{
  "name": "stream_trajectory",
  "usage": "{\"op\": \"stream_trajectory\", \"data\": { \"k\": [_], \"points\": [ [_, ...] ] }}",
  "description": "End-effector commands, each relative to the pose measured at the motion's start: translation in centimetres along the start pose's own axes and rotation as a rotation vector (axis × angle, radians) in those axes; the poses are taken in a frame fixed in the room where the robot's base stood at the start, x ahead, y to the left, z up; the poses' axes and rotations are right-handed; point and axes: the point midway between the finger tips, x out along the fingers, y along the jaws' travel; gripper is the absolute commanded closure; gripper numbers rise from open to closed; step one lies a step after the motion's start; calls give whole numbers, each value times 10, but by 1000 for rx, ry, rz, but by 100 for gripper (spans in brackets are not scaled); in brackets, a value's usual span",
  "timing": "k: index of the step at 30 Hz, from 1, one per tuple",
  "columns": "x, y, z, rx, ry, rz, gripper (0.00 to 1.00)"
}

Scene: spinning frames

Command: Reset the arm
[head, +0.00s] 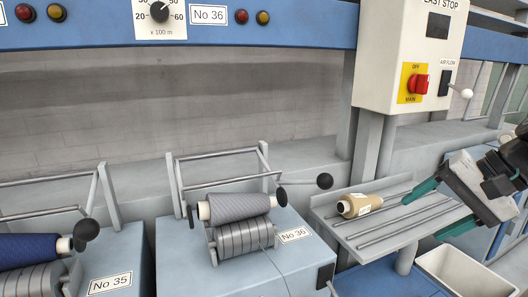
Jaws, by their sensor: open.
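My gripper (440,210) is at the right side of the head view, with teal fingers spread apart and nothing visible between them. It hangs over the right part of a grey tray (350,246) with metal rods. A tan yarn spool (361,205) with a white label lies on the tray's left part, apart from the fingers. My dark arm comes in from the right edge of the view.
A grey-blue yarn package (240,208) rests on the grooved drum of the No 36 machine. A lever with a black knob (324,181) sticks out towards the tray. A white control box (408,60) hangs above. A cream bin (466,270) stands below my gripper.

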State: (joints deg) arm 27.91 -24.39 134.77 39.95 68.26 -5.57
Motion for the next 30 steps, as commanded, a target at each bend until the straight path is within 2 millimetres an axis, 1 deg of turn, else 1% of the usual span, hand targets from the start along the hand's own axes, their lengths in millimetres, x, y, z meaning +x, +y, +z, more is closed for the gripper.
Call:
{"op": "stream_trajectory", "data": {
  "k": [1,2,3,6,9,11,15,30],
  "points": [
    [8,14,29,-77,-42,110,35],
    [11,25,43,-122,-62,178,35],
    [13,40,60,-185,-84,270,35],
    [11,73,92,-363,-112,476,35],
    [7,90,109,-514,-112,593,35],
    [6,91,116,-578,-107,615,35],
    [8,82,126,-648,-101,596,35],
    [8,80,127,-660,-102,593,35]
  ]
}}
